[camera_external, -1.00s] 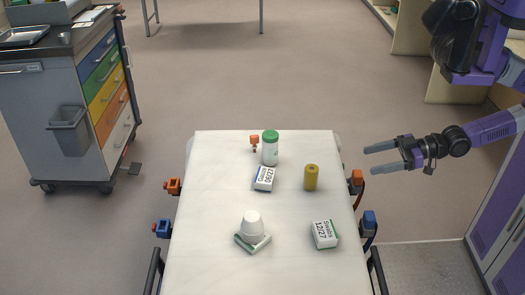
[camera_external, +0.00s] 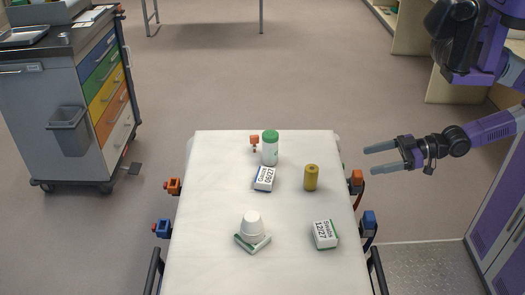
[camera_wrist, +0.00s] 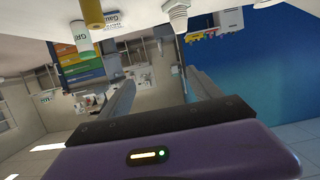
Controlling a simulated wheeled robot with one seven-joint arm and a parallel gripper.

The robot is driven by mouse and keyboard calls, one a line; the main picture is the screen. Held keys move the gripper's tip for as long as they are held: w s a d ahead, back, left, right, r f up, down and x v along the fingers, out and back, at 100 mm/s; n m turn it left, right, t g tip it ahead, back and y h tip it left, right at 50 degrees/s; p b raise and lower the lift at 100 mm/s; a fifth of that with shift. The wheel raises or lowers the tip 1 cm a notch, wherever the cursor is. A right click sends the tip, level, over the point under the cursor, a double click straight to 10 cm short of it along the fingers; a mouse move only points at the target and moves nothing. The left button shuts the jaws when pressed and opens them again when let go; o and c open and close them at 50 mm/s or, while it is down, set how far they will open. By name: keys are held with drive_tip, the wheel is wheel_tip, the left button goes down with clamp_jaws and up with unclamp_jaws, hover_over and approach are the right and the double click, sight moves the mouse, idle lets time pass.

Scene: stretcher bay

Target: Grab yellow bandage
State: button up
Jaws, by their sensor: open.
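The yellow bandage (camera_external: 311,178) is a small upright roll on the right half of the white stretcher top (camera_external: 205,215). It also shows at the top edge of the wrist view (camera_wrist: 92,12), partly cut off, where the scene appears upside down. My gripper (camera_external: 371,160) is open and empty, to the right of the stretcher and apart from the bandage. Its two grey fingers point left toward the stretcher. In the wrist view both fingers (camera_wrist: 160,78) are spread with nothing between them.
A green-capped bottle (camera_external: 270,150) and a gauze box (camera_external: 264,179) stand left of the bandage. A swabs box (camera_external: 325,234) lies nearer, and a white cup (camera_external: 252,225) sits on a flat box. Orange (camera_external: 356,182) and blue (camera_external: 369,222) clamps line the right edge. A drawer cart (camera_external: 70,100) stands left.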

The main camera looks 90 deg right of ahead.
drive_tip(key=m+g+h+b, duration=0.4)
drive_tip(key=m+h+b, duration=0.2)
drive_tip(key=m+h, duration=0.2)
approach(317, 177)
drive_tip(key=w, duration=0.1)
drive_tip(key=w+a, duration=0.1)
drive_tip(key=w, duration=0.1)
drive_tip(key=shift+w+a+f, duration=0.15)
drive_tip(key=shift+a+f, duration=0.05)
drive_tip(key=shift+a, duration=0.2)
drive_tip(key=w+d, duration=0.1)
drive_tip(key=w+d+f+m+g+h, duration=0.1)
drive_tip(key=d, duration=0.1)
drive_tip(key=w+d+f+h+b, duration=0.1)
drive_tip(key=d, duration=0.1)
drive_tip(key=shift+d+f+m+g, duration=0.15)
drive_tip(key=shift+f+m+g, duration=0.1)
drive_tip(key=shift+m+g, duration=0.15)
drive_tip(key=shift+x, duration=4.05)
drive_tip(key=shift+s+d, duration=0.1)
drive_tip(key=shift+s, duration=0.05)
